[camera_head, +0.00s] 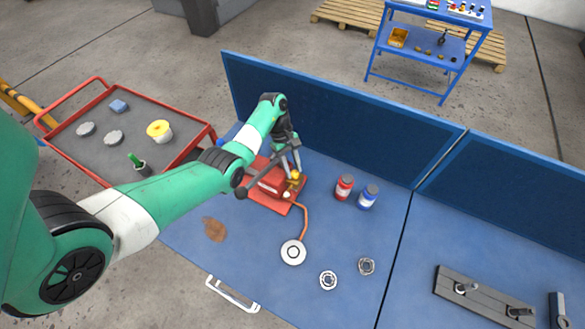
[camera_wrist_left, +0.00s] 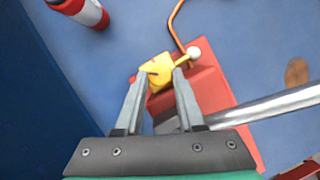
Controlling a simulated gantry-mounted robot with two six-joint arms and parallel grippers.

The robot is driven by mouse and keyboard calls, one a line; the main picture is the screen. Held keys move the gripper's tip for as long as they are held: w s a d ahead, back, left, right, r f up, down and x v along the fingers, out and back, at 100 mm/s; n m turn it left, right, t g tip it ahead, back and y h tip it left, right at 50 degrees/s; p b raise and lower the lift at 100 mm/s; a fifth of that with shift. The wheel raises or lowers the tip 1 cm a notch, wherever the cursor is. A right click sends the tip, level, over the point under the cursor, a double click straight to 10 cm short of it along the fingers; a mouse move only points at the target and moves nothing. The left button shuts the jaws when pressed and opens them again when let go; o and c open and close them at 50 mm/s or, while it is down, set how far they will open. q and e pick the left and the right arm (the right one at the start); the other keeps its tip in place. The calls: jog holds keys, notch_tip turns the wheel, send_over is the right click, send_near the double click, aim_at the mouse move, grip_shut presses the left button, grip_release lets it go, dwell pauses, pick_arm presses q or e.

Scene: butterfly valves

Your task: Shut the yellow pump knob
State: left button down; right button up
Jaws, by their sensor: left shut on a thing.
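The yellow knob (camera_head: 295,176) sits on the red pump body (camera_head: 272,184) on the blue bench. In the left wrist view the knob (camera_wrist_left: 157,70) is a yellow block with a short brass-coloured stem ending in a white ball (camera_wrist_left: 194,53). My left gripper (camera_head: 291,168) reaches down to it from above. In the wrist view its two fingertips (camera_wrist_left: 159,77) lie on either side of the yellow block and are shut on it. The fingers hide part of the knob and pump. My right gripper does not show.
A copper-coloured pipe (camera_head: 305,218) runs from the pump to a round white disc (camera_head: 293,252). A red can (camera_head: 344,187) and a blue can (camera_head: 368,197) stand to the right. A blue panel (camera_head: 330,115) rises behind.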

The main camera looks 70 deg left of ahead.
pick_arm(q)
jog(key=c, duration=0.5)
grip_release()
